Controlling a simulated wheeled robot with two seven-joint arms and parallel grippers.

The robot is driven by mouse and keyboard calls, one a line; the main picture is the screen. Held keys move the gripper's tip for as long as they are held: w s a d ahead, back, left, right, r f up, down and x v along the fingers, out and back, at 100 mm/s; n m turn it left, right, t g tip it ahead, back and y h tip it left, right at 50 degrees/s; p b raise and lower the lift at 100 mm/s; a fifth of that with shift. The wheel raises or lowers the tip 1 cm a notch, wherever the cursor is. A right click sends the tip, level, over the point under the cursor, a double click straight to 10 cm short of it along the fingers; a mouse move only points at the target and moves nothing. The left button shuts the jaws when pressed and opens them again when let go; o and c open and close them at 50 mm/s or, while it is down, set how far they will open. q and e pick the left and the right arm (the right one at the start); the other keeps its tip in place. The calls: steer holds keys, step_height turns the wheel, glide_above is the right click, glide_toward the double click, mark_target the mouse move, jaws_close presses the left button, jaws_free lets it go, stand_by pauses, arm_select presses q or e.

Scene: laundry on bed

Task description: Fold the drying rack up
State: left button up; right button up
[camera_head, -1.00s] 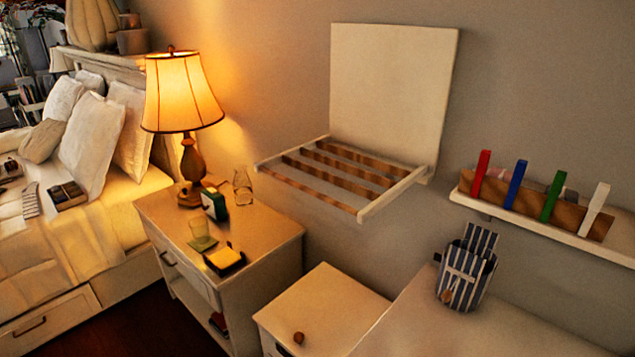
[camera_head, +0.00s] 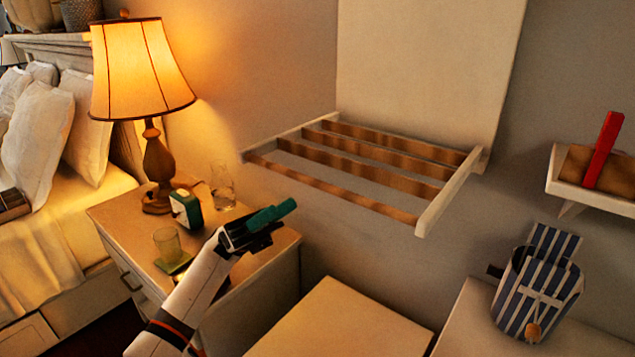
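The drying rack (camera_head: 452,200) is mounted on the wall and stands folded out, roughly level. It has a pale frame with several brown wooden bars, and a tall pale back panel (camera_head: 425,70) rises above it. My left gripper (camera_head: 284,211) is below and in front of the rack's left front corner, above the nightstand, apart from the rack. Its end shows teal, finger-like parts, and I cannot tell whether they are open or shut. My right gripper is not in view.
A lit lamp (camera_head: 145,70), a glass (camera_head: 168,244) and a clock (camera_head: 186,208) stand on the nightstand (camera_head: 125,225). A low cabinet (camera_head: 345,322) is below the rack. A striped bag (camera_head: 538,295) and a wall shelf (camera_head: 600,195) are at right.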

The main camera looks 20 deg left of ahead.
mark_target(318, 184)
arm_select(q)
steer(key=p+x, duration=0.4)
steer(key=x, duration=0.7)
steer(key=shift+d+r, duration=0.1)
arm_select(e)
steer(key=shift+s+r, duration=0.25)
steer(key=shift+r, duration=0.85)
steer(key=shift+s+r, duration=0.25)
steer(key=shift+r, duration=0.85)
arm_select(q)
jaws_close()
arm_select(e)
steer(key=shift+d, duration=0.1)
